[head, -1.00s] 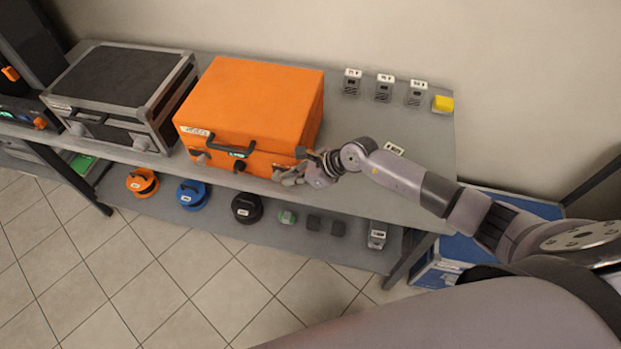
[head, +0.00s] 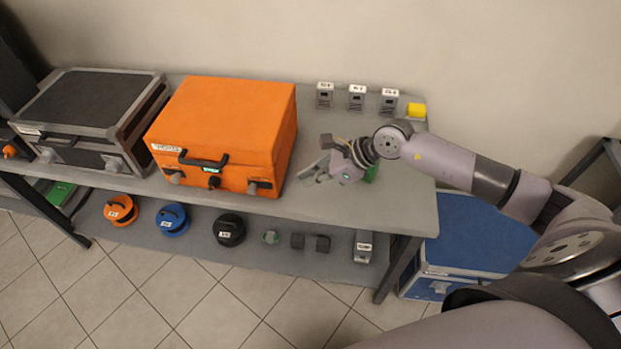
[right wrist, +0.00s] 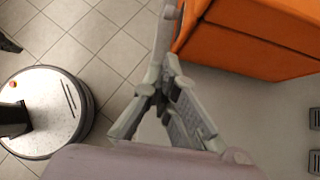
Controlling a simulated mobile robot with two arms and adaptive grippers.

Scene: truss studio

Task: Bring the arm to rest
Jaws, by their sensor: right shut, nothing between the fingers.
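My right arm comes in from the right in the head view. Its gripper (head: 312,177) is over the grey table top (head: 400,205), to the right of the orange case (head: 225,125) and apart from it. The fingers are shut with nothing between them. In the right wrist view the shut gripper (right wrist: 168,15) points up the picture, with the orange case (right wrist: 255,35) to its right. The case is closed, with a dark handle and latches on its front. My left gripper is not in view.
A black-and-grey case (head: 85,105) stands at the left. A green thing (head: 372,173) is partly hidden behind my gripper. Cable reels (head: 172,219) lie on the lower shelf. A blue case (head: 470,240) stands right.

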